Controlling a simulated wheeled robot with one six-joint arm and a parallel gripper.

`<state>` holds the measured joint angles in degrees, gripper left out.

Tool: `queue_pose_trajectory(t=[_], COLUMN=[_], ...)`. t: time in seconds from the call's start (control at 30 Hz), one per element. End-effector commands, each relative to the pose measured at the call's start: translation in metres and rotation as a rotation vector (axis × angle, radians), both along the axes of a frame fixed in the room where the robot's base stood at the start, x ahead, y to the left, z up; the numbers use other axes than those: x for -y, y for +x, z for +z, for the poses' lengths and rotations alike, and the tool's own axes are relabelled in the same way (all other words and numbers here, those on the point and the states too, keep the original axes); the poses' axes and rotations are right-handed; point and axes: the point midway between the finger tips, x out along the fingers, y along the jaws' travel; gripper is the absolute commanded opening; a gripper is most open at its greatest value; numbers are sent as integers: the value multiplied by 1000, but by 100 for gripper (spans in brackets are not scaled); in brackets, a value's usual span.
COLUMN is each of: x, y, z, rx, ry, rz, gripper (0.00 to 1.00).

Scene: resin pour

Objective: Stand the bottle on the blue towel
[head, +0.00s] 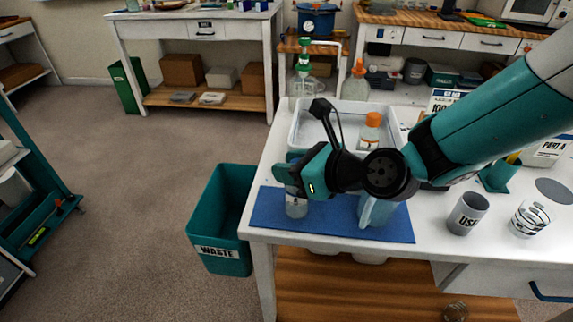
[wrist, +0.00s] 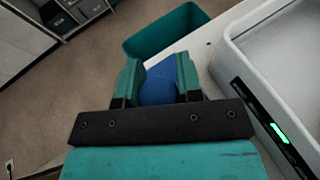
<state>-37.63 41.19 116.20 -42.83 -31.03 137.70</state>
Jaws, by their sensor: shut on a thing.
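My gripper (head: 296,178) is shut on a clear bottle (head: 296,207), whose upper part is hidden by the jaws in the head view. In the wrist view, a round blue top (wrist: 158,92) sits between the two fingers of my gripper (wrist: 157,85). The bottle looks upright over the left part of the blue towel (head: 335,225). I cannot tell whether its base touches the cloth. A strip of the towel also shows beyond the fingers in the wrist view (wrist: 163,68).
A light blue jug (head: 374,212) stands at the towel's right part. Behind is a white tray (head: 302,128) and an orange-capped bottle (head: 371,132). A grey cup (head: 467,214) and a striped glass (head: 530,219) stand right. The teal waste bin (head: 222,222) is beside the table's left edge.

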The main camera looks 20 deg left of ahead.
Motion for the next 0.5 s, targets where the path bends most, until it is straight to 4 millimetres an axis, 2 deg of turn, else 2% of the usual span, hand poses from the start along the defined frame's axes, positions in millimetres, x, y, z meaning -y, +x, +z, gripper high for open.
queue_pose_trajectory(t=[0.23,0.27,0.3,0.37,0.5], x=[0,0,0,0,0], y=[0,0,0,0,0], z=[-1,-2,-2,-2,-1], rx=[0,-1,0,0,0], ry=[1,0,0,0,0], rz=[-1,0,0,0,0], gripper=[0,35,45,58,59])
